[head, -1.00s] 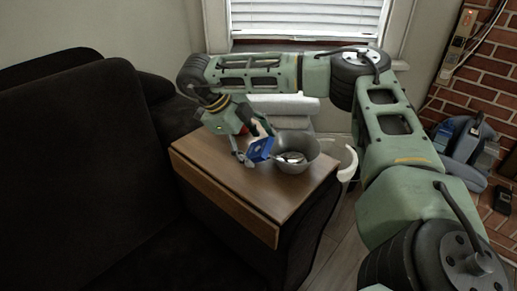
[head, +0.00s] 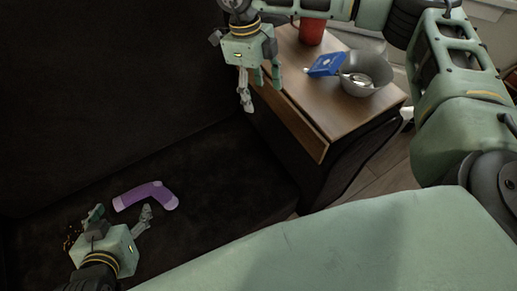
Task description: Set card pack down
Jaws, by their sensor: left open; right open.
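The blue card pack (head: 325,64) is on the small wooden side table (head: 310,100), right beside the grey bowl (head: 347,85); I cannot tell whether it lies flat or leans on the bowl's rim. My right gripper (head: 261,92) is open and empty, pointing down left of the card pack, by the table's left edge. My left gripper (head: 119,214) is open and empty at the lower left, over the dark sofa seat.
A purple sock-like thing (head: 147,194) lies on the dark sofa (head: 220,165) by my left gripper. A red cup (head: 312,32) stands behind the card pack. The bowl holds something small and light. The table's front part is clear.

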